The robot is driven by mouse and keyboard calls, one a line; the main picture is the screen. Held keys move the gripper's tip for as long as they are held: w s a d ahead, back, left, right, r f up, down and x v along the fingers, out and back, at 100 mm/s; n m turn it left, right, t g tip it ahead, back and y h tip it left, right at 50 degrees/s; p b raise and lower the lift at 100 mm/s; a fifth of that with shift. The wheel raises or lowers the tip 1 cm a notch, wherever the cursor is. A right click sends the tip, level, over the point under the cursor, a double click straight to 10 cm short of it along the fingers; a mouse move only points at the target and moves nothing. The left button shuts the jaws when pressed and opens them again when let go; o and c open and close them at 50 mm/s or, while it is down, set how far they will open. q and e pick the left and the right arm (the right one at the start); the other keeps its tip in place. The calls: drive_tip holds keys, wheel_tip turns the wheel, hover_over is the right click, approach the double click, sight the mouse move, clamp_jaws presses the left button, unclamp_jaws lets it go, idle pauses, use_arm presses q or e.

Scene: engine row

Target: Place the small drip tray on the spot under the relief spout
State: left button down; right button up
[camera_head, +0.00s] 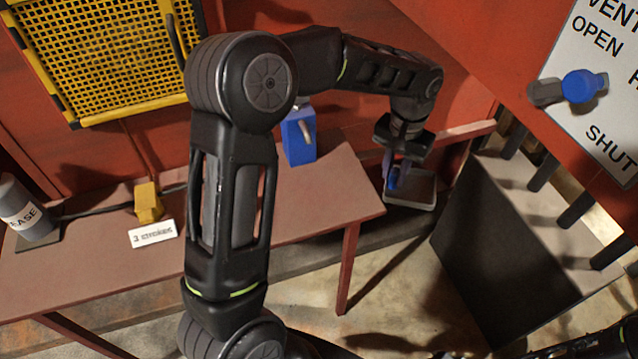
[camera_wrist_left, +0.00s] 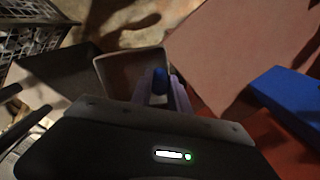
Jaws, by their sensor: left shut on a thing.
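The small drip tray (camera_head: 424,190) is a shallow tray with a pale grey rim, beyond the right end of the table; it also shows in the left wrist view (camera_wrist_left: 101,72). My left gripper (camera_head: 392,184) reaches down to it from above. Its fingers are shut on a blue grip (camera_wrist_left: 160,80) at the tray's near side in the wrist view. I cannot tell whether the tray hangs or rests on something. I cannot make out the relief spout or the spot under it. My right gripper is not in view.
A brown table (camera_head: 285,205) carries a blue box (camera_head: 298,138), a yellow block (camera_head: 148,203), a "3 strokes" card (camera_head: 153,232) and a grease can (camera_head: 22,208). A blue-knobbed valve (camera_head: 580,87) sits upper right.

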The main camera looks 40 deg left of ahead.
use_arm(q)
drive_tip(key=shift+d, duration=0.1)
drive_tip(key=shift+s+r+n, duration=0.15)
drive_tip(key=shift+s+n, duration=0.1)
drive_tip(key=shift+n, duration=0.15)
drive_tip(key=s+d+r+n+b, duration=0.1)
drive_tip(key=s+d+n+b, duration=0.1)
drive_tip(key=s+n, duration=0.8)
drive_tip(key=s+d+r+n+b, duration=0.2)
drive_tip(key=s+n+b, duration=0.2)
drive_tip(key=s+n, duration=0.7)
drive_tip(key=n, duration=0.2)
drive_tip(key=shift+n, duration=0.4)
drive_tip(key=shift+s, duration=0.1)
drive_tip(key=w+a+f+p, duration=0.1)
drive_tip(key=w+a+p, duration=0.1)
drive_tip(key=w+a, duration=0.3)
drive_tip(key=w+a+f+p, duration=0.1)
drive_tip(key=w+a, duration=0.5)
drive_tip(key=a, duration=0.5)
drive_tip(key=shift+p, duration=0.35)
